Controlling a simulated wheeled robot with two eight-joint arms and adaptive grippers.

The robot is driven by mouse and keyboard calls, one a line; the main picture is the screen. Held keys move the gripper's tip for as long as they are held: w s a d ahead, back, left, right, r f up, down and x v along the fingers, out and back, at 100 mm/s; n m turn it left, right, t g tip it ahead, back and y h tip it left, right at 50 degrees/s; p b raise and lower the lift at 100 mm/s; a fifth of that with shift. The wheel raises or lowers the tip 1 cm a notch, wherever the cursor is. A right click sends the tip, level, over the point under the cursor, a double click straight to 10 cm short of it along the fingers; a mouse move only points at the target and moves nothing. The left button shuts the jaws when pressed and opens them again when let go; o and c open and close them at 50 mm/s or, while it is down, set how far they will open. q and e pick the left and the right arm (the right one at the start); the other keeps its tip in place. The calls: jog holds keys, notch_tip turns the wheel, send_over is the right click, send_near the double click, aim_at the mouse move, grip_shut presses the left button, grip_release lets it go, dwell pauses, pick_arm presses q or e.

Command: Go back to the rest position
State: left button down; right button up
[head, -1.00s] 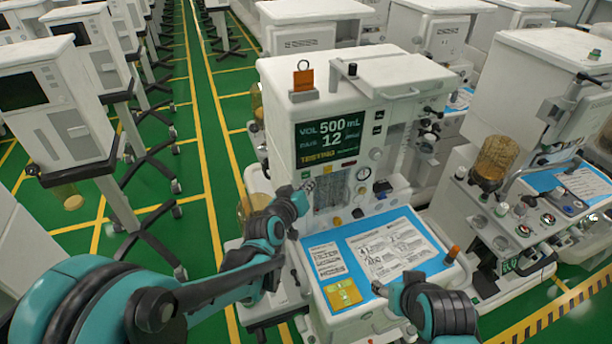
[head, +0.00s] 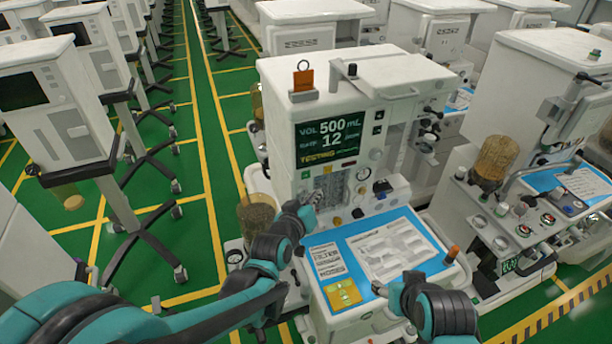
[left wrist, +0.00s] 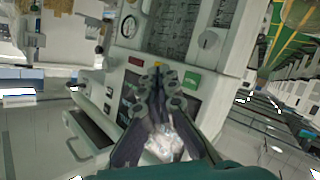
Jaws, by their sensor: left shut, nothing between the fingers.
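My left gripper (head: 312,198) is shut and empty, in front of the lower front panel of the middle anaesthesia cart (head: 412,73). In the left wrist view its dark fingers (left wrist: 165,78) are together, with the cart's panel behind them; I cannot tell whether they touch it. My right arm comes in at the bottom right, over the front of the blue work surface (head: 352,243).
The cart's screen (head: 327,138) reads VOL 500 mL and TESTING. Printed sheets and a yellow card (head: 342,294) lie on the work surface. Another cart (head: 545,90) stands close at the right. A green floor aisle (head: 205,200) with yellow lines runs at the left.

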dwell(0.4)
pick_arm(q)
jog(key=s+a+f+g+y+b, duration=0.1)
jog(key=s+a+f+g+b, duration=0.1)
jog(key=s+a, duration=0.4)
jog(key=s+a+f+m+g+y+b, duration=0.1)
jog(key=s+a+f+g+y+b, duration=0.1)
jog(key=s+a+f+b, duration=0.3)
jog(key=s+a+f+g+y+b, duration=0.2)
jog(key=s+a+f, duration=0.4)
jog(key=s, duration=0.6)
jog(key=shift+s+a+f+g+b, duration=0.2)
jog(key=shift+a+g+b, duration=0.1)
jog(key=shift+a+b, duration=0.3)
jog(key=shift+d, duration=0.15)
dwell(0.8)
